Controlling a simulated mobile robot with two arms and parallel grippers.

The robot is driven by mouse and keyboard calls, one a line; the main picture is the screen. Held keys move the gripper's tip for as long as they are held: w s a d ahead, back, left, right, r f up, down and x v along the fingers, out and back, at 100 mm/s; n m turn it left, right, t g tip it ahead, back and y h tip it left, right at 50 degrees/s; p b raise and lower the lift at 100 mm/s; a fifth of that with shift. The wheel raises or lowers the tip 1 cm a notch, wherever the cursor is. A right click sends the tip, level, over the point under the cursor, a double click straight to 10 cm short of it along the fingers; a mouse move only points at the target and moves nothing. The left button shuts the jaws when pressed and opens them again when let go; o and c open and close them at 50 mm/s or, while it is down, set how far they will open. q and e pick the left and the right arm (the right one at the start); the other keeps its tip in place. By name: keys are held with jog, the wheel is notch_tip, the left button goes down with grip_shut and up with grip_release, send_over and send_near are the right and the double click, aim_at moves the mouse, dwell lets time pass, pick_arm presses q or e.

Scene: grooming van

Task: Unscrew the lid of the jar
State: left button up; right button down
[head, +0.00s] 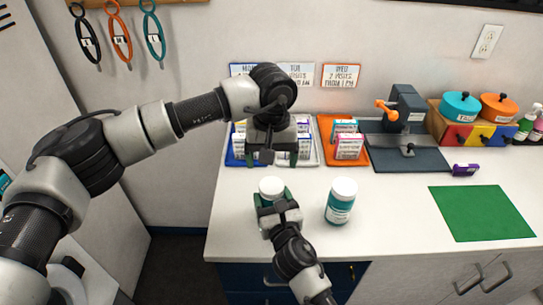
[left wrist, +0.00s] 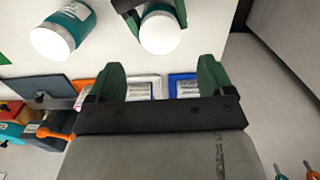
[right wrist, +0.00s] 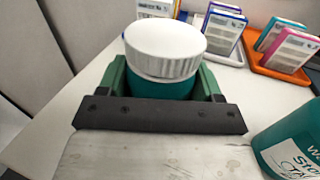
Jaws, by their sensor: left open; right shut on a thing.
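A teal jar with a white ribbed lid stands upright on the white counter; its lid (head: 271,186) shows in the head view and the jar body (right wrist: 160,86) in the right wrist view. My right gripper (head: 277,212) is shut around the jar's body, below the lid. The same lid also shows in the left wrist view (left wrist: 160,36). My left gripper (head: 279,153) is open and empty, pointing down behind the jar, over the tray area. Its green fingers (left wrist: 160,75) are apart from the lid. A second teal jar with a white lid (head: 341,201) stands to the right.
Blue and orange trays (head: 345,159) with small boxes stand at the back. A dark grey stand (head: 405,152) with an orange clamp, orange and teal pots (head: 460,106) and bottles are at the back right. A green mat (head: 481,213) lies bare at the right.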

aim_at(272, 185)
pick_arm(q)
jog(key=m, duration=0.4)
jog(key=shift+f+m, duration=0.15)
jog(key=shift+m, duration=0.15)
jog(key=shift+f, duration=3.85)
